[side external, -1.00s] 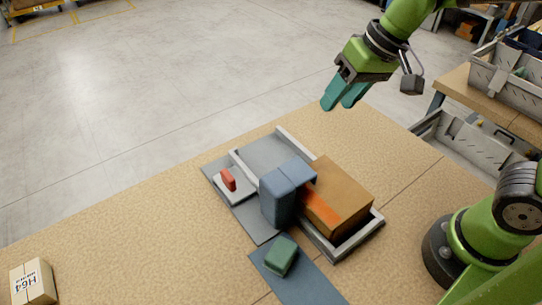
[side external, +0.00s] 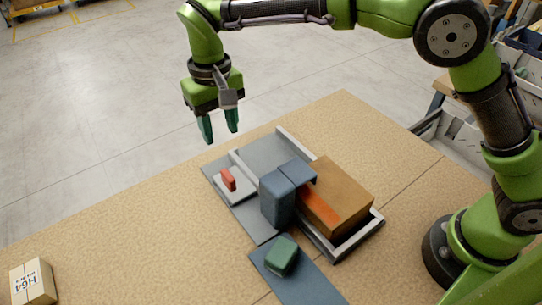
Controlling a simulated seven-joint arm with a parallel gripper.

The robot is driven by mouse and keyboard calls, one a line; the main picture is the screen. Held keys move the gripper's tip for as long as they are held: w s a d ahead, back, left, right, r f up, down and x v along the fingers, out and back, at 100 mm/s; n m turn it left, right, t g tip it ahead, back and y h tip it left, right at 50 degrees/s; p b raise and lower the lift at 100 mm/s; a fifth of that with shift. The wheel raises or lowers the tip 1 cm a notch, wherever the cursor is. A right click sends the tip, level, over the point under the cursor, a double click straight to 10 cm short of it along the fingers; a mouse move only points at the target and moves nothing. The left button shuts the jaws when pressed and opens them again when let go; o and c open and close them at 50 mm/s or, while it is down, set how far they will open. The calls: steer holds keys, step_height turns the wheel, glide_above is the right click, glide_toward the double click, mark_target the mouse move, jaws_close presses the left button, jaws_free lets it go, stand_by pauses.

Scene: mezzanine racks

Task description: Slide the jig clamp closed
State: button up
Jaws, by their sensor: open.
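The jig (side external: 277,132) is a grey base with raised rails on the tan table. Its clamp slide is a light grey plate (side external: 236,192) with a small upright red handle (side external: 228,179), at the left part of the jig. A blue-grey block (side external: 277,195) stands in the middle, with an arm reaching over toward a brown box (side external: 341,195) that has an orange stripe. The box sits within the right rails. My gripper (side external: 219,135) is open and empty, fingers pointing down, in the air above and behind the red handle, apart from it.
A green block (side external: 281,255) sits on a dark blue-grey strip (side external: 305,282) in front of the jig. A small carton marked H64 (side external: 33,283) stands at the table's front left. The table (side external: 130,240) is clear left of the jig. Grey bins stand at the far right.

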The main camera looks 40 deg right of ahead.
mark_target(227, 174)
step_height(227, 174, down, 15)
steer(key=shift+r, duration=0.15)
steer(key=shift+c, duration=0.4)
jaws_close()
